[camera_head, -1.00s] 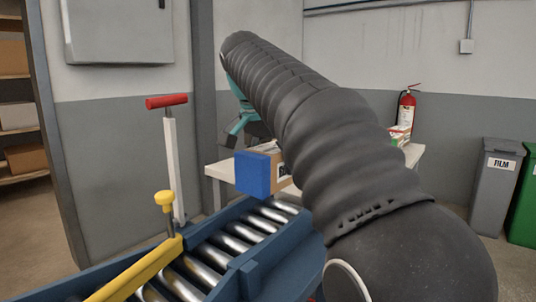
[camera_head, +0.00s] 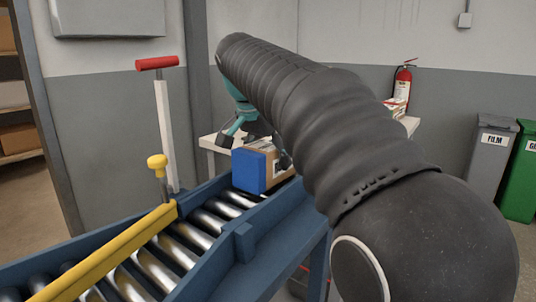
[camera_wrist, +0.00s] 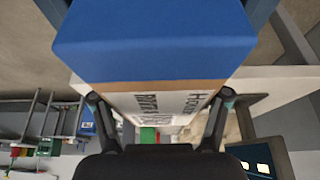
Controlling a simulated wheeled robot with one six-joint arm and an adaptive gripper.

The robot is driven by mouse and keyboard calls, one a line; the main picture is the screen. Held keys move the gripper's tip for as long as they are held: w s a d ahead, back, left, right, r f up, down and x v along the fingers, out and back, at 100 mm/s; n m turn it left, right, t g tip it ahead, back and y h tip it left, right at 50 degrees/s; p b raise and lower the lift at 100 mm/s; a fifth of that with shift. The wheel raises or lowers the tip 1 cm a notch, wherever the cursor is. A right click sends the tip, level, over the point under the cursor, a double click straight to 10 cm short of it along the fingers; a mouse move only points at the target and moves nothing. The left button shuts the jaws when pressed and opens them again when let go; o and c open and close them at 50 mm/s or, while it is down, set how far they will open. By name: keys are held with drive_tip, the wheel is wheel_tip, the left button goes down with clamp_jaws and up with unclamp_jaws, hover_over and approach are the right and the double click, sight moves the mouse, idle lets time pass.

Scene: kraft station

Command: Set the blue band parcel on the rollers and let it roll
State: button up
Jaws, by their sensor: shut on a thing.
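The blue band parcel (camera_head: 249,172) is a brown cardboard box with a broad blue band on its near end. In the head view it is at the far end of the roller conveyor (camera_head: 243,243), low over the rollers; I cannot tell whether it touches them. My gripper (camera_head: 262,143) is shut on the parcel, partly hidden behind my arm. In the wrist view my gripper (camera_wrist: 160,98) has a finger on each side of the parcel (camera_wrist: 155,40), whose blue band fills the top and whose printed label lies between the fingers.
A yellow bar (camera_head: 105,252) with a yellow knob crosses the rollers nearer me. A post with a red handle (camera_head: 157,63) stands at the conveyor's left. A white table (camera_head: 214,143) is behind. Grey (camera_head: 490,165) and green (camera_head: 523,175) bins and a fire extinguisher (camera_head: 402,82) are at right.

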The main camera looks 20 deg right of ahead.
drive_tip(key=o, duration=1.5)
drive_tip(key=shift+c, duration=0.2)
drive_tip(key=shift+s, duration=0.1)
